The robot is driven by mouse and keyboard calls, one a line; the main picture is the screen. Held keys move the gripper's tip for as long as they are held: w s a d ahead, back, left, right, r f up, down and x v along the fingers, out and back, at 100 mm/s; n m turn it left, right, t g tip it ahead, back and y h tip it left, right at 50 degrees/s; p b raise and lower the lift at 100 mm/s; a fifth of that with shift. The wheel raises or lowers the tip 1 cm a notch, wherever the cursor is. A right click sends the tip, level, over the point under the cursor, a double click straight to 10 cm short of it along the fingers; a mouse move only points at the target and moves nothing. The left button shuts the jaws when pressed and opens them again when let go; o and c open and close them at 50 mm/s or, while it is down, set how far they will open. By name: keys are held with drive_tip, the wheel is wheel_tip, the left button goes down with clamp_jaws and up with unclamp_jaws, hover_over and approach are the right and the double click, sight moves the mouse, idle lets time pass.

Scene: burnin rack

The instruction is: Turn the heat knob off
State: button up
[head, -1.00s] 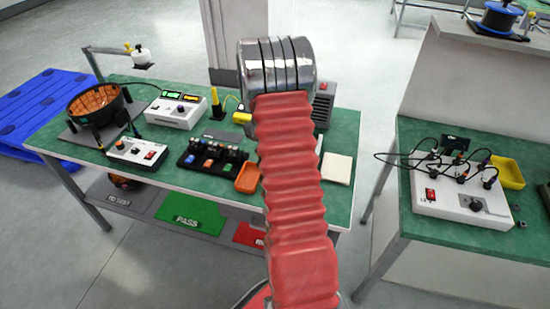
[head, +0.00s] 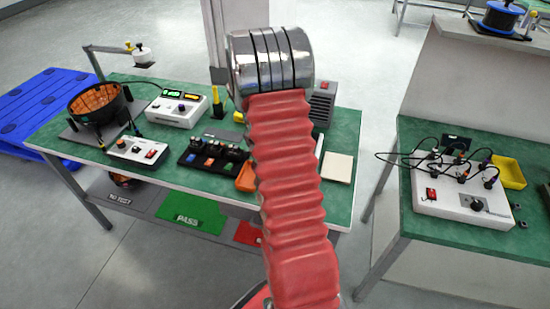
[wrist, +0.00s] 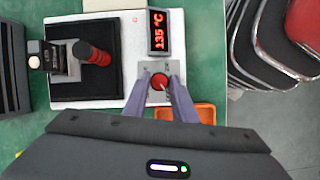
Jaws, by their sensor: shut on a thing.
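The heat knob (wrist: 160,82) is a small red round knob on a grey plate of a white heater unit (wrist: 92,104), seen in the wrist view. A display (wrist: 158,31) beside it reads 135 °C in red. My gripper (wrist: 162,86) has its two fingers on either side of the knob and is shut on it. The knob's pointer is too small to read. In the head view my red arm hides my gripper and the knob.
An orange bin (wrist: 200,113) is close to my right finger. In the head view, white control boxes (head: 178,108) and a black bowl (head: 98,102) stand on the green bench (head: 340,130).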

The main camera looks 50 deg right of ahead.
drive_tip(key=shift+s, duration=0.15)
drive_tip(key=o, duration=1)
drive_tip(key=shift+r, duration=0.1)
drive_tip(key=shift+w+a+r, duration=0.1)
drive_tip(key=shift+w+r, duration=0.35)
drive_tip(key=shift+r, duration=0.1)
drive_tip(key=v, duration=1.2)
drive_tip(key=shift+r, duration=0.1)
